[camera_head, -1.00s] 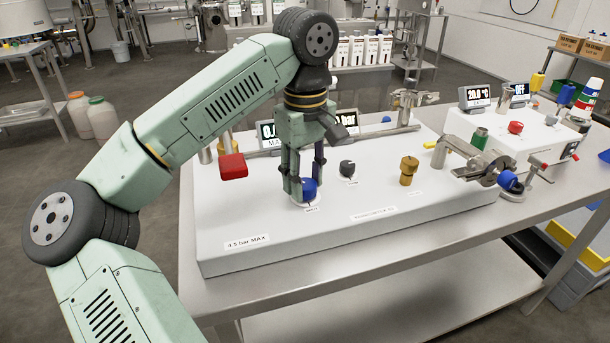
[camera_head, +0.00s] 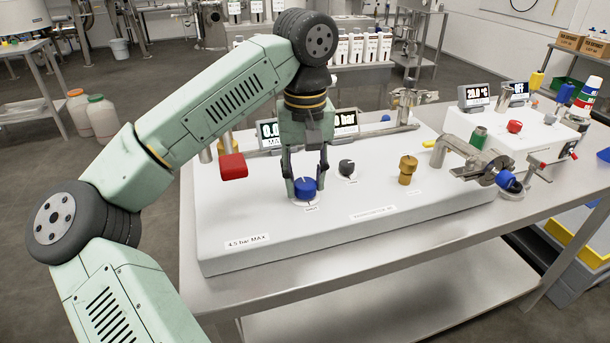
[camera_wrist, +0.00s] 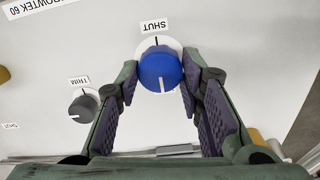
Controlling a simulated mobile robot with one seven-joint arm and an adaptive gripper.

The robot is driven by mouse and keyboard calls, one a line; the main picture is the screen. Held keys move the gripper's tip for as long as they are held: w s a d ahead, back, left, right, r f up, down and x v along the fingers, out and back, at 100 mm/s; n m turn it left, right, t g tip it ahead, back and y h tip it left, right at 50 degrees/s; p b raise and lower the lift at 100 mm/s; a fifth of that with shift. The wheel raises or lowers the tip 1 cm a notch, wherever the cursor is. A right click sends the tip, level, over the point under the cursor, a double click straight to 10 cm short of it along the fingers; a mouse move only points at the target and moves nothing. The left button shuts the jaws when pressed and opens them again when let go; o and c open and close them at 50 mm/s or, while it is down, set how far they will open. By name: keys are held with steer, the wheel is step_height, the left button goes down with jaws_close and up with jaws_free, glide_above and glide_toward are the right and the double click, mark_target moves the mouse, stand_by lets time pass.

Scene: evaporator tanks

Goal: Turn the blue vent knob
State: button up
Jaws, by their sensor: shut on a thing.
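The blue vent knob (camera_head: 305,187) sits on a white disc on the top of the white panel box (camera_head: 330,225). My gripper (camera_head: 306,180) reaches straight down over the knob. In the wrist view my gripper (camera_wrist: 160,82) has a finger on each side of the knob and is shut on it. The sides of the knob are partly hidden by the fingertips.
A grey trim knob (camera_head: 346,167) and a brass knob (camera_head: 408,166) stand to the right. A red block-shaped handle (camera_head: 233,166) is to the left. Displays (camera_head: 268,133) stand behind the gripper. The front of the panel is clear.

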mark_target(305, 183)
steer(key=o, duration=1.2)
step_height(305, 183, up, 12)
steer(key=shift+r, duration=0.1)
stand_by(0.3)
